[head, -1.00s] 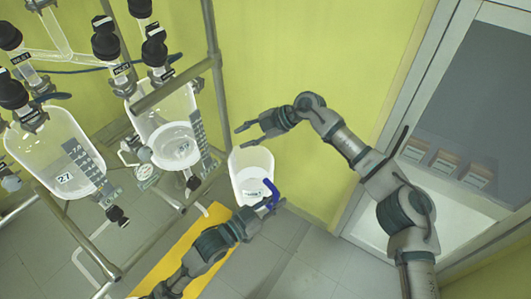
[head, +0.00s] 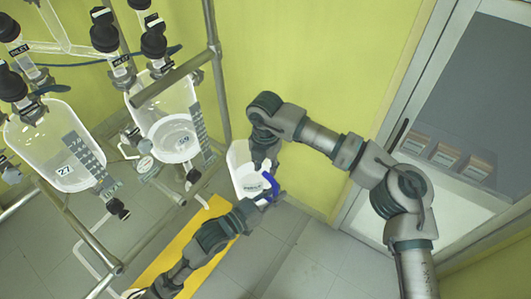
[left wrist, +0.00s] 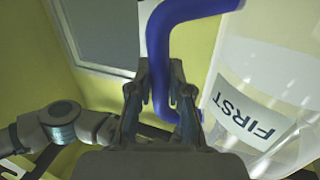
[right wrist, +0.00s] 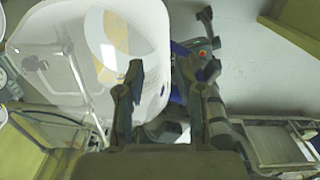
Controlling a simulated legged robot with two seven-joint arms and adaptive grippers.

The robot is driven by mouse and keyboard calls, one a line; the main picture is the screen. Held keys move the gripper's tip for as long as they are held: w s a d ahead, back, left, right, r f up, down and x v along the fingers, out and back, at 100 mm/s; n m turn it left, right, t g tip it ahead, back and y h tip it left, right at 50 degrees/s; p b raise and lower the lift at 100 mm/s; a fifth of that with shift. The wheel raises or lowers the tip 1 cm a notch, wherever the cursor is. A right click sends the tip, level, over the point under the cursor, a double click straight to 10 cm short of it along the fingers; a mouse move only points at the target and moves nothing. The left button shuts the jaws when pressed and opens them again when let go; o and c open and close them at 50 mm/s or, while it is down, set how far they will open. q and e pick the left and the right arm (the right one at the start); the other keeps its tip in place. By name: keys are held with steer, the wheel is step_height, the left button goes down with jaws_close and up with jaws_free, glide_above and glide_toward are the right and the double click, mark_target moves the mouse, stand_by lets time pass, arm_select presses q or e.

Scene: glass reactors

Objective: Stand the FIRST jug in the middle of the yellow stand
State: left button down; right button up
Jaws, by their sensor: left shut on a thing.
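The FIRST jug (head: 240,178) is a white translucent vessel with a blue handle (head: 270,188) and a label. In the left wrist view the label (left wrist: 250,118) reads FIRST, upside down. My left gripper (head: 262,202) is shut on the blue handle, which also shows between its fingers in the left wrist view (left wrist: 160,75). My right gripper (head: 266,165) is at the handle side of the jug. In the right wrist view its fingers (right wrist: 163,95) are apart, close to the jug's wall (right wrist: 95,60); contact is unclear. The yellow stand (head: 172,262) lies below, partly hidden by my left arm.
A glazed cabinet (head: 465,100) with several boxes stands at the right. Grey floor (head: 300,255) is open in front.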

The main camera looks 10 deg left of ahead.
arm_select(q)
steer(key=shift+a+r, duration=0.15)
steer(key=shift+r, duration=0.1)
arm_select(e)
steer(key=shift+a+f, duration=0.15)
steer(key=shift+f, duration=1.6)
jaws_close()
arm_select(q)
steer(key=shift+s, duration=0.1)
steer(key=c, duration=1.3)
jaws_free()
arm_select(e)
steer(key=shift+r, duration=0.1)
arm_select(q)
steer(key=shift+o, duration=1.3)
steer(key=shift+f, duration=0.1)
